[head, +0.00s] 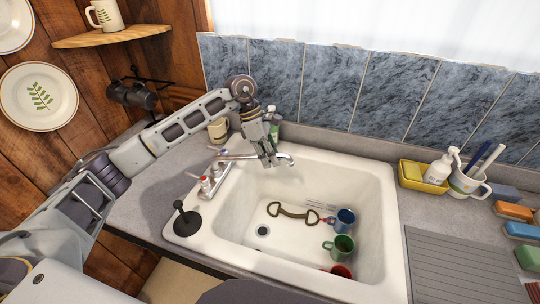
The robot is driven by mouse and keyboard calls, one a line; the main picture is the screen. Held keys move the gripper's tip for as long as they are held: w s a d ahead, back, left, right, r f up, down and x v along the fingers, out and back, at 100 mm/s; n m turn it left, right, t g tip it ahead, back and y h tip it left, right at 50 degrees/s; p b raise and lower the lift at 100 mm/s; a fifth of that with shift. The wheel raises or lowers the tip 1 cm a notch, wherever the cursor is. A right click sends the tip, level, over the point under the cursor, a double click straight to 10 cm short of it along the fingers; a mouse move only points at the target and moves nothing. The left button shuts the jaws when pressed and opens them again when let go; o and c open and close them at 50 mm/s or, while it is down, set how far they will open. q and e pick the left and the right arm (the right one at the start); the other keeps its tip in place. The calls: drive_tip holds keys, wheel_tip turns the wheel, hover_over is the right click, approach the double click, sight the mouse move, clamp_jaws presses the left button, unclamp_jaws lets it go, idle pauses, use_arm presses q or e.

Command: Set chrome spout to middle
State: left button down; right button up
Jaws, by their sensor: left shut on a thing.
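The chrome spout (285,158) reaches from the tap base on the sink's left rim over the far left part of the white sink (392,215). Its tip curves down above the basin. My left gripper (268,162) comes down from above and is shut on the spout near its outer end. The fingers hide part of the spout. The tap's handles (206,185) stand on the left rim. My right gripper is not in view.
In the basin lie a horse bit (293,212), a blue mug (345,220), a green mug (339,247) and a red mug (341,271). A black plunger (186,219) stands on the left rim. A yellow caddy (424,183) stands right of the sink. Tiles (330,90) rise behind.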

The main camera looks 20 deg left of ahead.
use_arm(q)
drive_tip(key=shift+s+d+r+m+g+b, duration=0.1)
drive_tip(key=shift+s+m+g+b, duration=0.15)
drive_tip(key=shift+s+m+b, duration=0.55)
drive_tip(key=shift+s+d+m+g+b, duration=0.1)
drive_tip(key=shift+s+m+g+b, duration=0.25)
drive_tip(key=shift+s, duration=0.8)
drive_tip(key=c, duration=1.7)
unclamp_jaws()
drive_tip(key=o, duration=0.4)
drive_tip(key=shift+c, duration=0.2)
wheel_tip(320, 180, up, 11)
hover_over(256, 158)
drive_tip(key=shift+w+a, duration=0.1)
drive_tip(key=shift+a, duration=0.05)
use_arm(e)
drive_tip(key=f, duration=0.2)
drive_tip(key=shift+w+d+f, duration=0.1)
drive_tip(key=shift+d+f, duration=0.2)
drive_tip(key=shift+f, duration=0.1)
use_arm(q)
drive_tip(key=shift+f, duration=0.2)
